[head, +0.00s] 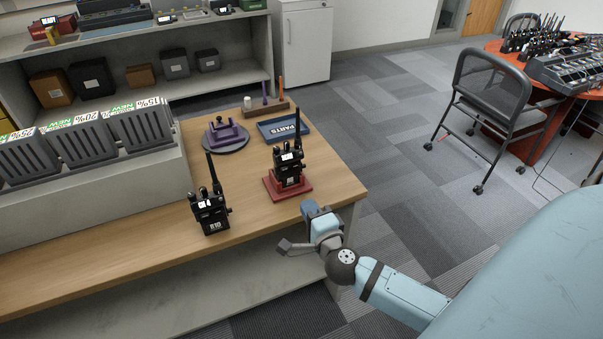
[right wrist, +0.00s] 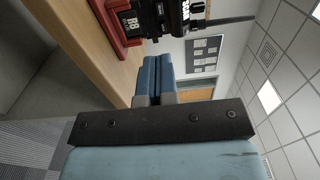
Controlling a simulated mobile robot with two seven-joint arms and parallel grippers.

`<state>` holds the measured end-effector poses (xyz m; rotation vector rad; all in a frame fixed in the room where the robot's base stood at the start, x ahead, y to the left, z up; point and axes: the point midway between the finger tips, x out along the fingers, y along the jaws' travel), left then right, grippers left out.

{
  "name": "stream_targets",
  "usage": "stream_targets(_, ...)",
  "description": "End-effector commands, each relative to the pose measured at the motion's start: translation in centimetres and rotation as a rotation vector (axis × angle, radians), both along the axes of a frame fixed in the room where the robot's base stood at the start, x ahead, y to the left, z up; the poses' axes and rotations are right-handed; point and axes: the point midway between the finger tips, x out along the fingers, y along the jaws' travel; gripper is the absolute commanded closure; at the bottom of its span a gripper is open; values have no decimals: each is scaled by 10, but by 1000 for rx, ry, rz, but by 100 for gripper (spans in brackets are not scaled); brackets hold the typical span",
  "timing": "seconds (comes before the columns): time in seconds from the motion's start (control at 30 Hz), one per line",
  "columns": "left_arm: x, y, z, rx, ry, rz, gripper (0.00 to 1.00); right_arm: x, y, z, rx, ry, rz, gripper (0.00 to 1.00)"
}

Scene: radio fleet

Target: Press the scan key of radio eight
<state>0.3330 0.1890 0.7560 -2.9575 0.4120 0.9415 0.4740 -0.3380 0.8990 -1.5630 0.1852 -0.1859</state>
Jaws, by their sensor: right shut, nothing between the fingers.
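A black handheld radio (head: 288,168) stands upright on a dark red stand (head: 273,193) near the table's right end. In the right wrist view this radio (right wrist: 165,14) shows at the top, turned sideways, with a white label that seems to read R8. Another black radio (head: 210,214), labelled R10, stands on the table to the left. My right gripper (head: 310,208) is just in front of the red stand at the table's edge, apart from the radio. Its blue fingers (right wrist: 155,72) are shut and empty. My left gripper is out of view.
Behind the radio are a blue parts tray (head: 283,130), a purple holder on a grey disc (head: 226,136) and a wooden peg block (head: 265,109). Grey bins (head: 85,142) fill the left. The wooden table (head: 120,235) is bare at its front left.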

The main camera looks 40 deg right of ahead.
Motion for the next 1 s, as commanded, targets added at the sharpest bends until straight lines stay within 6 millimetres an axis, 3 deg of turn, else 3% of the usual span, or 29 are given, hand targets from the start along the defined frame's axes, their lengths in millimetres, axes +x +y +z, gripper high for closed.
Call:
stream_targets(0.3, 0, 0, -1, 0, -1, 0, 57, 66, -16, 1, -1, -4, 0, 100)
stream_targets(0.53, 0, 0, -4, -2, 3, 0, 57, 105, -26, 1, -1, -3, -1, 100)
stream_targets(0.7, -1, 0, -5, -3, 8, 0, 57, 120, -29, 0, -1, -1, 0, 100)
stream_targets(1.0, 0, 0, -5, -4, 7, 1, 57, 123, -30, 0, -1, 0, 1, 100)
